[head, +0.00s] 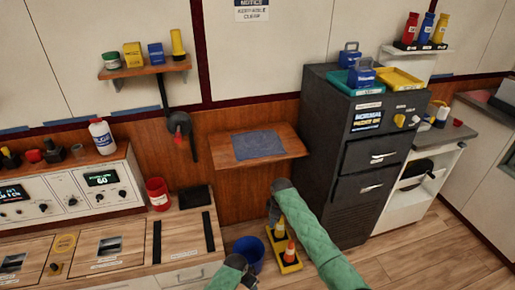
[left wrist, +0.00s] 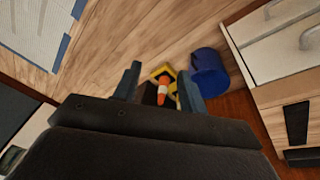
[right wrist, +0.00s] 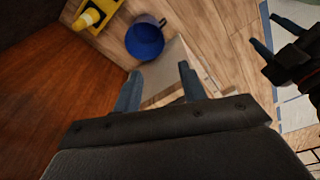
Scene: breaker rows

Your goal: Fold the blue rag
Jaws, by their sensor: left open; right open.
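The blue rag (head: 258,144) lies flat and spread out on a wooden wall shelf (head: 224,155) in the head view. My right gripper (head: 273,212) is below and in front of the shelf, apart from the rag. Its two fingers stand apart and empty in the right wrist view (right wrist: 158,84). My left gripper (head: 247,278) is low at the bottom of the head view, far below the rag. Its fingers are apart and empty in the left wrist view (left wrist: 158,88). Neither wrist view shows the rag.
A dark cabinet (head: 335,150) stands close to the shelf's right. A black-handled wall fixture (head: 182,128) hangs at its left. A blue bucket (head: 249,252) and a yellow tray with small cones (head: 289,267) are on the floor below. A counter (head: 180,230) with a red cup (head: 158,193) is at left.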

